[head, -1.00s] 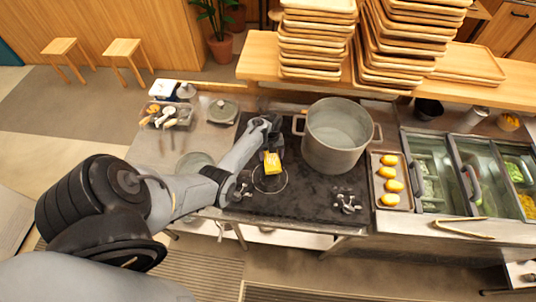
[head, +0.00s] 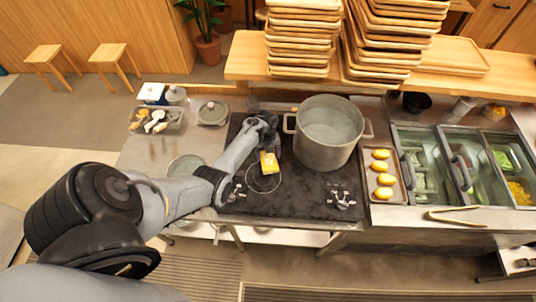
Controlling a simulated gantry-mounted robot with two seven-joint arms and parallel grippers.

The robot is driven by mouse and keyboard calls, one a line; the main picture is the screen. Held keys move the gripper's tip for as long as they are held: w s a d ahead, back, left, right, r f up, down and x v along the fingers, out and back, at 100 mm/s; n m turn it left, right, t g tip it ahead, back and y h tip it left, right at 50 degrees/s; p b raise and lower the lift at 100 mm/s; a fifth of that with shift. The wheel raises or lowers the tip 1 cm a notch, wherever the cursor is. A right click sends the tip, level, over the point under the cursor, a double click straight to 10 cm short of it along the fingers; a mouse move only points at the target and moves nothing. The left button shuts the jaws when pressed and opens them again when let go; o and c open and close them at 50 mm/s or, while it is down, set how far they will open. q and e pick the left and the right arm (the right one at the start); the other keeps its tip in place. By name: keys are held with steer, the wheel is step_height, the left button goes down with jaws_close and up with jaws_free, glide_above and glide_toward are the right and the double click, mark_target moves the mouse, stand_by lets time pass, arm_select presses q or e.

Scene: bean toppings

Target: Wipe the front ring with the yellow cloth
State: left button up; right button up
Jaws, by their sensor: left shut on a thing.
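The yellow cloth (head: 269,163) is a small folded piece at the rear edge of the front ring. The front ring (head: 263,184) is a thin pale circle on the dark stove top (head: 300,200). My left gripper (head: 268,148) reaches in from the left and is shut on the cloth; its fingertips are mostly hidden. Whether the cloth touches the stove surface is hard to tell. My right gripper is not in view.
A large grey pot (head: 328,135) stands on the stove just right of my left gripper. A tray (head: 385,196) with several yellow pieces lies farther right. Stacked wooden trays (head: 303,40) stand behind. The stove front is clear apart from burner knobs (head: 342,199).

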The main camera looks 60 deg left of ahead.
arm_select(q)
steer(key=shift+s, duration=0.1)
steer(key=shift+s+a+p, duration=0.35)
steer(key=shift+s+p, duration=0.05)
steer(key=shift+s+a+p, duration=0.35)
steer(key=shift+s+a, duration=0.05)
steer(key=shift+s, duration=0.2)
steer(key=shift+s+a+p, duration=0.3)
steer(key=shift+s+a, duration=0.05)
steer(key=shift+s, duration=0.2)
steer(key=shift+w+d, duration=0.1)
steer(key=shift+w, duration=0.05)
steer(key=shift+w+d+b, duration=0.25)
steer(key=shift+w+d, duration=0.25)
steer(key=shift+w, duration=0.25)
steer(key=shift+w+d+b, duration=0.2)
steer(key=shift+w+d, duration=0.3)
steer(key=shift+w, duration=0.25)
steer(key=shift+s, duration=0.1)
